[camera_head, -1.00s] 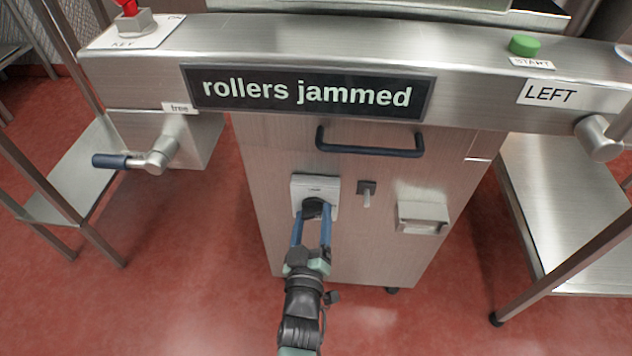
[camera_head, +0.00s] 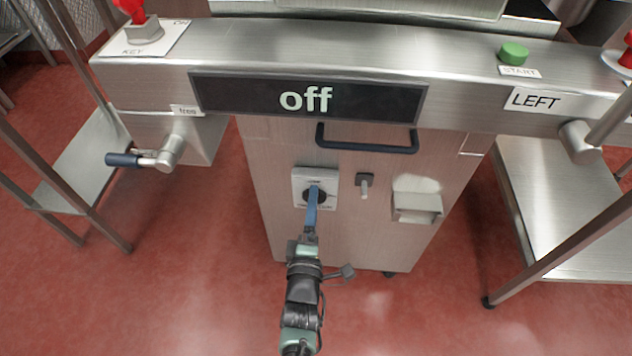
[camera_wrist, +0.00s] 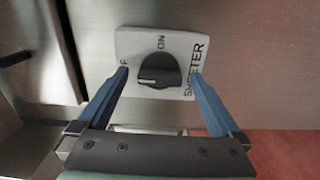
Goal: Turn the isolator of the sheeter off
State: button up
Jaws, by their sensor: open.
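The isolator is a black round knob (camera_wrist: 160,66) on a white plate (camera_wrist: 196,40) marked SHEETER and ON. A letter F shows at the left, the rest of that label hidden by a finger. The knob's white line points left, toward the F. My gripper (camera_wrist: 160,73) is open, one blue finger on each side of the knob; I cannot tell whether either touches it. In the head view my gripper (camera_head: 313,190) is seen edge-on before the plate (camera_head: 301,177), covering part of the knob. The display (camera_head: 375,101) reads "off".
A black handle bar (camera_head: 368,148) crosses the cabinet above the plate. A small latch (camera_head: 365,184) and a metal box (camera_head: 417,207) sit to its right. A crank with a dark blue grip (camera_head: 123,160) is at the left, a green START button (camera_head: 513,54) at top right.

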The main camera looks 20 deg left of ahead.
jog(key=p+v, duration=0.2)
jog(key=v, duration=0.5)
jog(key=shift+p, duration=0.35)
